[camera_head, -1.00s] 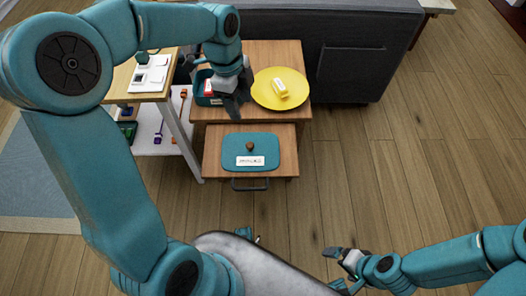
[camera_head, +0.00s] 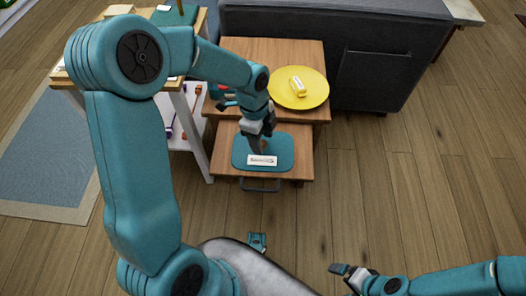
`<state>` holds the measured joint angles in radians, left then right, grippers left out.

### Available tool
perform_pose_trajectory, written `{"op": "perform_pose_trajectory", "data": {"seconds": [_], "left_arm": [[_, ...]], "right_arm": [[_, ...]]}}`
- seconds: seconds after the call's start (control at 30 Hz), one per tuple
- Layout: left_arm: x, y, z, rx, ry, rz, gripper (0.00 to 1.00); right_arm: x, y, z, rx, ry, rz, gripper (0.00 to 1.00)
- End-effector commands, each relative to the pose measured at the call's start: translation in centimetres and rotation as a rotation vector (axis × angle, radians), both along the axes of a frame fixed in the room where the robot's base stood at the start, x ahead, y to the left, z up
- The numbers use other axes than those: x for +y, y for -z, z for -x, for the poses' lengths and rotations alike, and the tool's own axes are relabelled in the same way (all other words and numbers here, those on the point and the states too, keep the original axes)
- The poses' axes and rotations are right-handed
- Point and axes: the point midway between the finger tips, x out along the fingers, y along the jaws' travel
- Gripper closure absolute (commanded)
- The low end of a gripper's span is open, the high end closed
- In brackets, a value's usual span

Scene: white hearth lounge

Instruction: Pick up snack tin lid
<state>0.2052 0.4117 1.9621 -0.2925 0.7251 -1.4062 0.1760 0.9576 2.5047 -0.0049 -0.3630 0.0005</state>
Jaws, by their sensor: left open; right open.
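The snack tin lid (camera_head: 282,154) is a flat teal rounded rectangle with a white label (camera_head: 262,160). It lies on the pulled-out lower wooden surface (camera_head: 304,164) with a dark handle at its front. My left gripper (camera_head: 257,143) is over the lid's middle, pointing down at its small brown knob, which is mostly hidden. The gripper is open; I cannot tell whether its fingers touch the knob. My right gripper (camera_head: 345,272) is open and empty above the floor at the bottom right.
A yellow plate (camera_head: 315,97) with a yellow-and-white item (camera_head: 297,86) is on the upper wooden top. A teal tin is partly hidden behind my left arm. A dark sofa (camera_head: 385,60) stands behind. The floor (camera_head: 420,190) at right is clear.

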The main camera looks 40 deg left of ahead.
Motion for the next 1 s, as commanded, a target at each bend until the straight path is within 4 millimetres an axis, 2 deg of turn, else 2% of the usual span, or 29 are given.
{"op": "perform_pose_trajectory", "data": {"seconds": [0.03,0.23,0.27,0.4,0.43,0.8,0.87,1.0], "left_arm": [[-0.1,0.7,0.0,0.0,0.001,0.0,0.44],[-0.1,0.6,0.0,-0.001,0.001,0.0,0.44],[-0.1,0.6,0.0,-0.001,0.001,0.0,0.51],[-0.1,0.5,0.0,-0.001,0.001,0.0,0.96],[-0.1,0.5,0.0,-0.001,0.001,0.0,1.0],[-0.1,0.2,-0.1,-0.002,0.001,0.0,1.0],[-0.1,-0.4,-0.1,-0.003,0.001,0.0,1.0],[-0.1,-3.4,-0.1,-0.006,0.001,-0.002,1.0]], "right_arm": [[0.0,0.4,0.0,0.0,0.0,0.0,0.0],[0.0,0.2,0.0,0.0,0.0,0.0,0.0],[0.0,0.2,0.0,0.0,0.0,0.0,0.0],[0.0,0.2,0.0,0.0,0.0,0.0,0.0],[0.0,0.2,0.0,0.0,0.0,0.0,0.0],[0.0,0.1,0.0,0.0,0.0,0.0,0.0],[0.0,-0.2,0.0,0.0,0.0,0.0,0.0],[0.0,-1.4,0.0,0.0,0.0,0.0,0.0]]}}
